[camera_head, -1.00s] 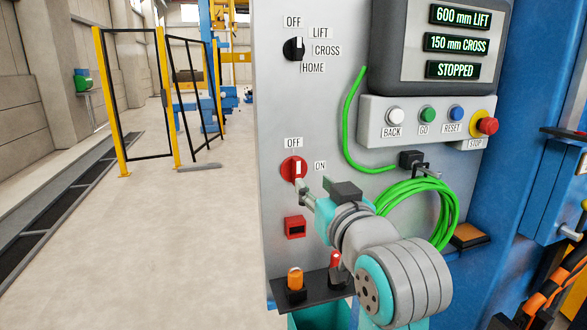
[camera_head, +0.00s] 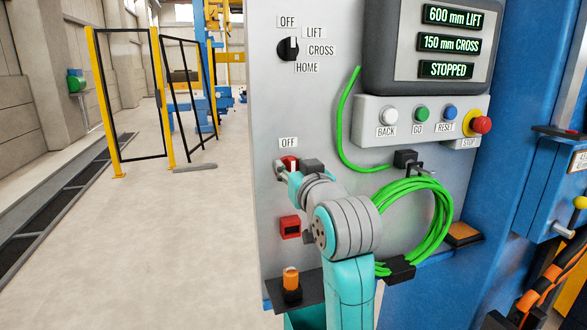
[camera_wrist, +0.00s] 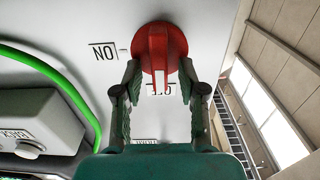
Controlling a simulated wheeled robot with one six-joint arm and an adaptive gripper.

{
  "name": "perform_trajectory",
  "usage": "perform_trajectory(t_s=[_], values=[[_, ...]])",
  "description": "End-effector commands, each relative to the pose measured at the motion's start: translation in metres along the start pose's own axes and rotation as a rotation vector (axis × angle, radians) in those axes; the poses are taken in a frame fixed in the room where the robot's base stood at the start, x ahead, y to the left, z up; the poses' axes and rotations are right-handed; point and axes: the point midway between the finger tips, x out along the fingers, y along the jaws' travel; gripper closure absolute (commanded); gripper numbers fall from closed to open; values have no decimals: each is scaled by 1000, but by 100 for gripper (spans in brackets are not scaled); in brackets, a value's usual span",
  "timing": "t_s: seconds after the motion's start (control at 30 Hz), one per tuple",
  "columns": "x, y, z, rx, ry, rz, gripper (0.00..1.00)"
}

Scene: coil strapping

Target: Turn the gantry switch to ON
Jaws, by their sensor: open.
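The red gantry switch (camera_head: 290,161) is on the grey panel below its OFF label (camera_head: 288,143), mostly hidden by my gripper (camera_head: 283,172) in the head view. In the wrist view, the red round switch (camera_wrist: 158,48) shows its raised handle running up and down the picture, in line with the partly hidden label below it. The ON label (camera_wrist: 103,52) is to its left there, upside down. My gripper (camera_wrist: 158,76) is open, with one finger on each side of the handle's lower end.
A black selector (camera_head: 288,48) sits higher on the panel. A button box (camera_head: 420,120), a coiled green cable (camera_head: 420,210), a red square fitting (camera_head: 290,227) and a shelf with an orange-topped item (camera_head: 291,280) surround the switch. Open floor (camera_head: 150,250) lies left.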

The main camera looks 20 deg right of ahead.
Motion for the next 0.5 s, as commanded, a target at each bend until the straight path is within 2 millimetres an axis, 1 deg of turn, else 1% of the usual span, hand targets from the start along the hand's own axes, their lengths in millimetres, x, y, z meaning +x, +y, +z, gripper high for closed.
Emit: perform_trajectory(t_s=[0.03,0.07,0.1,0.2,0.5], values=[[0,0,0,0,0,0,59],[0,0,0,0,0,0,67],[0,0,0,0,0,0,77],[0,0,0,0,0,0,100],[0,0,0,10,0,0,100]])
